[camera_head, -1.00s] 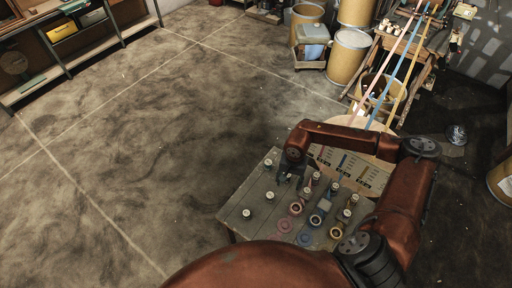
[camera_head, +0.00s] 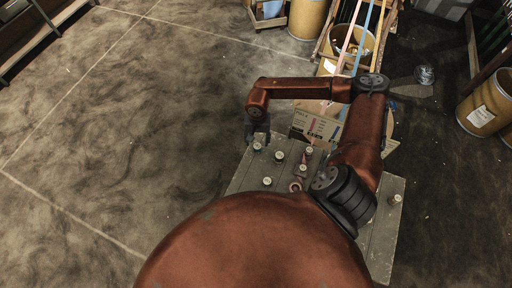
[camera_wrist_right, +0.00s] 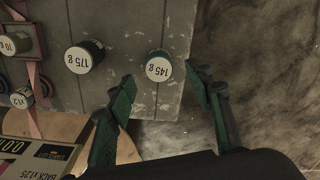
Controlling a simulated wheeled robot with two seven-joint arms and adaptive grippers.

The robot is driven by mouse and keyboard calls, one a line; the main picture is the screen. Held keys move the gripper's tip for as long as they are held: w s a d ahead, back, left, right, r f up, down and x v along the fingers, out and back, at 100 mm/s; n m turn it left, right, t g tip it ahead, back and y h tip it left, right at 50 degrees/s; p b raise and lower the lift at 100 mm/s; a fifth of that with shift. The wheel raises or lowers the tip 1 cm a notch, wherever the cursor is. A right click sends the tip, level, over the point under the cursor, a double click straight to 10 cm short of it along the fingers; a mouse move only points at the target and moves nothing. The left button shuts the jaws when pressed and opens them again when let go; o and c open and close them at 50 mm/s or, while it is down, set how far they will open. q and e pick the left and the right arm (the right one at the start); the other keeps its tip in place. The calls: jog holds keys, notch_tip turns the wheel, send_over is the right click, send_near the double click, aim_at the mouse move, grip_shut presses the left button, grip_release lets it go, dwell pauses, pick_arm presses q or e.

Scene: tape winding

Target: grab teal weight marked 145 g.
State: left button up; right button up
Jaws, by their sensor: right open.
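The weight marked 145 g (camera_wrist_right: 158,69) stands upright near the table edge in the right wrist view. It has a pale round top with dark lettering, and its side is mostly hidden. My right gripper (camera_wrist_right: 160,80) is open, its two green fingers on either side of the weight's near side and apart from it. In the head view, the right gripper (camera_head: 259,130) is at the table's far edge, just beyond a pale-topped weight (camera_head: 257,146). My left gripper is not in view.
A weight marked 175 g (camera_wrist_right: 84,57) stands to the left in the wrist view. Several other weights stand on the grey table (camera_head: 383,232), partly hidden by my arm and body. A printed board (camera_head: 313,124) stands at the far edge. Open floor lies left.

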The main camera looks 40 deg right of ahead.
aim_at(257, 145)
notch_tip(257, 145, down, 5)
jog(key=shift+s+r, duration=0.1)
jog(key=shift+r, duration=0.05)
grip_shut()
dwell(0.6)
